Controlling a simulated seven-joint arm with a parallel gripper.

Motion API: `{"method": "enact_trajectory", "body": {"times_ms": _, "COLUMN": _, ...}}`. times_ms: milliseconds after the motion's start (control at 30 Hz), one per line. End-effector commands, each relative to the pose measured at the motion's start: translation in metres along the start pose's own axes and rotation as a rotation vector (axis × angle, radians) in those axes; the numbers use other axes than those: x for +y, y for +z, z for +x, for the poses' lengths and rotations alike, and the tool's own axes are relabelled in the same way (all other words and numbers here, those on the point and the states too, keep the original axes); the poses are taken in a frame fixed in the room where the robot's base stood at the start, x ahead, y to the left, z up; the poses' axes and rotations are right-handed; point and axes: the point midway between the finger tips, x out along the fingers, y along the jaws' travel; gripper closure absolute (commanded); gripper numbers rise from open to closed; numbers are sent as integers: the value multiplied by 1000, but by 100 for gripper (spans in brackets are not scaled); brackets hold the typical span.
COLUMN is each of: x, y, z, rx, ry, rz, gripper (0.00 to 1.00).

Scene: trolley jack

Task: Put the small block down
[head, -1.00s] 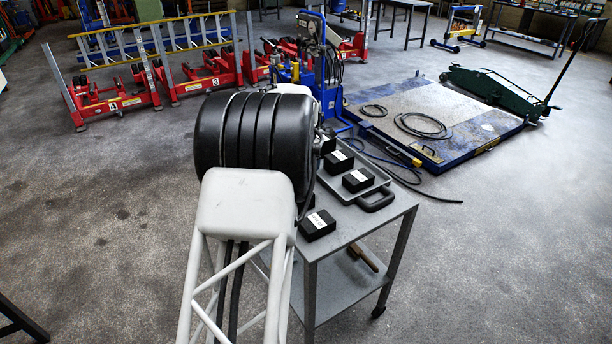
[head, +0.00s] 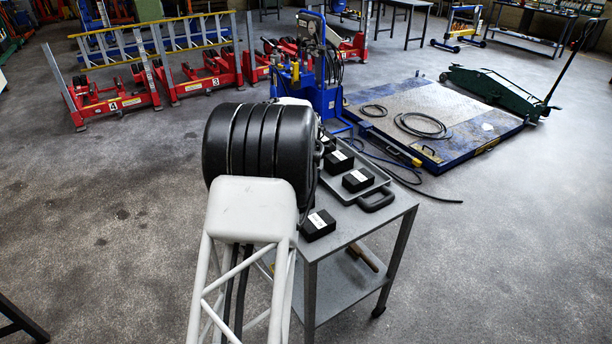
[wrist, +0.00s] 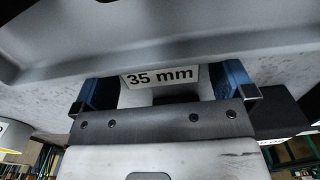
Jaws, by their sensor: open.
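A block with a white "35 mm" label (wrist: 160,77) shows in the wrist view, between the two blue fingers of my gripper (wrist: 167,86). The fingers are apart, one on each side of it; I cannot tell whether either touches it. The block's lower part is mostly hidden behind the gripper body. In the head view my own arm hides the gripper and this block. A grey tray (wrist: 60,55) fills the top of the wrist view, close to the block; whether they touch is unclear.
A dark block (wrist: 277,113) is right of my gripper.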

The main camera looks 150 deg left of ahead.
Motion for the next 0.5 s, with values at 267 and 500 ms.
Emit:
{"method": "enact_trajectory", "body": {"times_ms": 267, "x": 0, "y": 0, "z": 0, "rx": 0, "ry": 0, "rz": 0, "gripper": 0}}
{"method": "enact_trajectory", "body": {"times_ms": 500, "x": 0, "y": 0, "z": 0, "rx": 0, "ry": 0, "rz": 0, "gripper": 14}}
